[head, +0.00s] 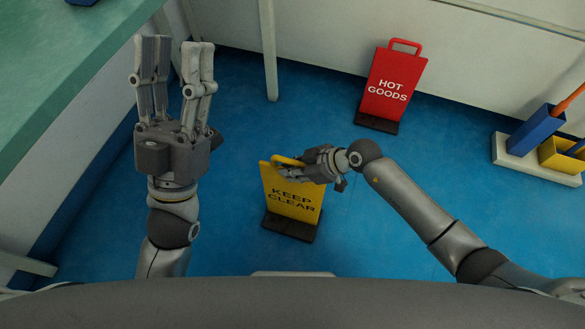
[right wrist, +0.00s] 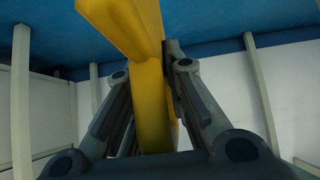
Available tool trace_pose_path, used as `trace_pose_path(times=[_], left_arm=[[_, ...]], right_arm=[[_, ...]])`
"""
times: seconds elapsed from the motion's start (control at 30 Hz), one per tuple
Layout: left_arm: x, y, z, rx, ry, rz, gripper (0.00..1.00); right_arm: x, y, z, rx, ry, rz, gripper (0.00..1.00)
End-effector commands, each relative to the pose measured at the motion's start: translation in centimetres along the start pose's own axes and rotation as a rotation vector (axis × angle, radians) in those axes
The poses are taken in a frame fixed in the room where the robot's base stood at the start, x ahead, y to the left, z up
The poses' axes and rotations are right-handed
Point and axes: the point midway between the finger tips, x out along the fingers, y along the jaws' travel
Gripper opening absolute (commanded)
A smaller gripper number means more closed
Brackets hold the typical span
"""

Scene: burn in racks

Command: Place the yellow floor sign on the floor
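The yellow floor sign (head: 292,202) reads KEEP CLEAR and has a dark base and a loop handle. It is upright over the blue floor in the middle of the head view. I cannot tell whether its base touches the floor. My right gripper (head: 288,170) is at the handle on top of the sign, and its fingers partly hide the handle. In the right wrist view the yellow handle (right wrist: 150,95) lies between the two fingers, which close on it from both sides. My left gripper (head: 174,45) is open and empty, left of the sign.
A red HOT GOODS sign (head: 393,88) stands on the floor by the back wall. At the right, a pale tray (head: 505,154) holds blue and yellow bins. A green-topped counter (head: 45,75) runs along the left. Blue floor around the yellow sign is clear.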

Motion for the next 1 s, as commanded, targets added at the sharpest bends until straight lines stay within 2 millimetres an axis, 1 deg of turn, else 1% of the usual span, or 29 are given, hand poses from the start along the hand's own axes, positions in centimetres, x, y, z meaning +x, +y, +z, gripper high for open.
trace_pose_path(times=[0.03,0.13,0.17,0.5,0.6,0.83,1.0], left_arm=[[0.0,0.0,0.1,0.0,-0.004,0.0,0.4],[0.0,0.0,0.1,0.0,-0.003,0.0,0.4],[0.0,0.0,0.1,0.0,-0.003,0.0,0.4],[-0.1,0.0,0.0,0.0,-0.001,0.0,0.4],[0.0,0.0,-0.4,0.0,0.017,0.0,0.4],[0.1,-0.4,2.7,0.01,-0.155,-0.006,0.4],[-0.4,-0.7,5.3,0.017,-0.303,-0.012,0.4]], right_arm=[[0.0,0.0,0.0,0.001,0.0,0.0,0.19],[0.0,0.0,0.0,0.0,0.0,0.0,0.31],[0.0,0.0,0.0,0.0,0.0,0.0,0.34],[-0.1,0.0,-0.1,-0.001,0.0,0.0,0.34],[-0.3,0.0,-0.2,0.0,0.0,0.0,0.34],[-1.7,0.0,-0.3,0.001,-0.001,-0.001,0.34],[-2.8,0.0,-0.3,0.0,-0.001,0.001,0.34]])
